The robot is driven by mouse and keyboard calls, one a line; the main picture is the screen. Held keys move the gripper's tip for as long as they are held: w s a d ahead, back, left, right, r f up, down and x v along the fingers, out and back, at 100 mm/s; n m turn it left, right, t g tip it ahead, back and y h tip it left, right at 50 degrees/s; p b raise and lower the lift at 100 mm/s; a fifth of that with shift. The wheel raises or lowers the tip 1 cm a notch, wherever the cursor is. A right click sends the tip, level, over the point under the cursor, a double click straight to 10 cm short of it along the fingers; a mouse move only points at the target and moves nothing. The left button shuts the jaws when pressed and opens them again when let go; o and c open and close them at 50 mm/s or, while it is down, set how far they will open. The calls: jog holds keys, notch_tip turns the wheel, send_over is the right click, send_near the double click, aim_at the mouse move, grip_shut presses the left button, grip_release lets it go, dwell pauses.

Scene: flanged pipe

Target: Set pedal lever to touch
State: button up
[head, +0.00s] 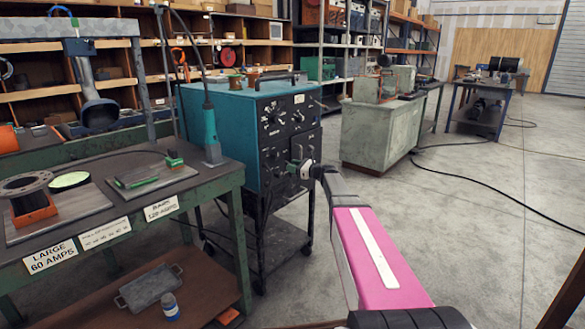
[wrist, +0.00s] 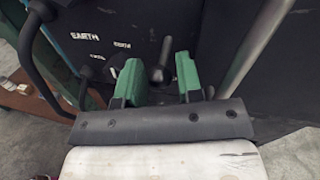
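The teal welding machine (head: 225,120) stands on a black wheeled cart, its dark front panel (head: 290,125) carrying several knobs and switches. My gripper (head: 302,169) is at the lower part of that panel. In the wrist view, the two green fingers of my gripper (wrist: 157,84) are apart. I cannot read which control is the pedal lever, and no "touch" marking is legible.
A green workbench (head: 235,172) with metal plates, pipe flange (head: 27,184) and amp labels stands at the left. Open floor (head: 480,220) lies at the right.

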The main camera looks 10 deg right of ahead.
jog(key=shift+w+a, duration=0.1)
jog(key=shift+a, duration=0.1)
grip_shut()
jog(key=shift+w+a+f+t+y, duration=0.1)
jog(key=shift+f+t+y, duration=0.25)
jog(key=shift+t+y, duration=0.25)
grip_release()
jog(key=v, duration=1.1)
